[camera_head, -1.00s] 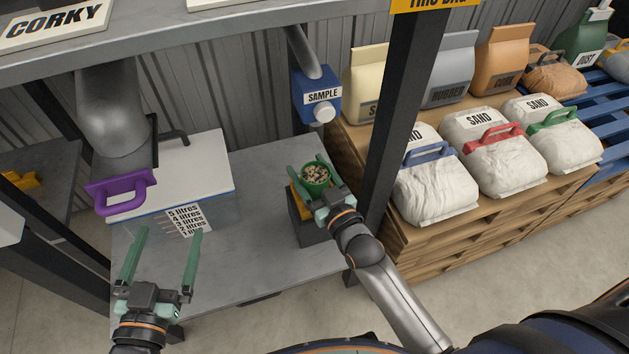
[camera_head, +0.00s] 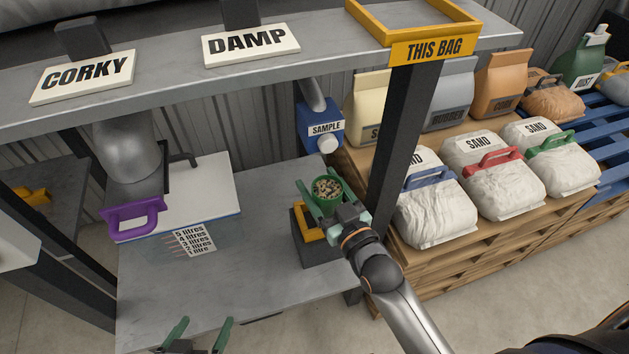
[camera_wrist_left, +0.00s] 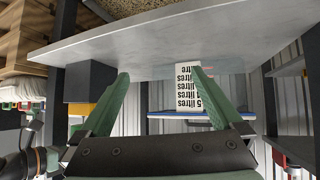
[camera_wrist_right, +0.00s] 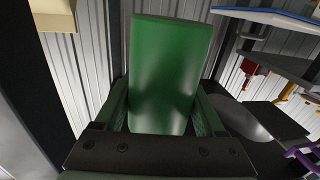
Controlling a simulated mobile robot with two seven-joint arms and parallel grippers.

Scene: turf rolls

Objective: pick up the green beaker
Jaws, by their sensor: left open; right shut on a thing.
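The green beaker (camera_head: 328,188) holds speckled, light and dark bits and stands upright under the blue sample dispenser (camera_head: 320,126). My right gripper (camera_head: 329,203) is shut on the beaker, with a finger on either side. In the right wrist view the beaker (camera_wrist_right: 168,75) fills the space between the fingers. A dark block with a yellow holder (camera_head: 303,222) is just below the beaker; whether they touch is unclear. My left gripper (camera_head: 200,336) is open and empty at the bottom edge of the head view. Its spread fingers (camera_wrist_left: 160,100) also show in the left wrist view.
A clear tank with a white lid (camera_head: 205,190) and litre label stands left on the grey bench (camera_head: 240,290). A purple handle (camera_head: 131,217) is beside it. A shelf (camera_head: 190,75) hangs above. A dark post (camera_head: 397,150) stands close right of the beaker.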

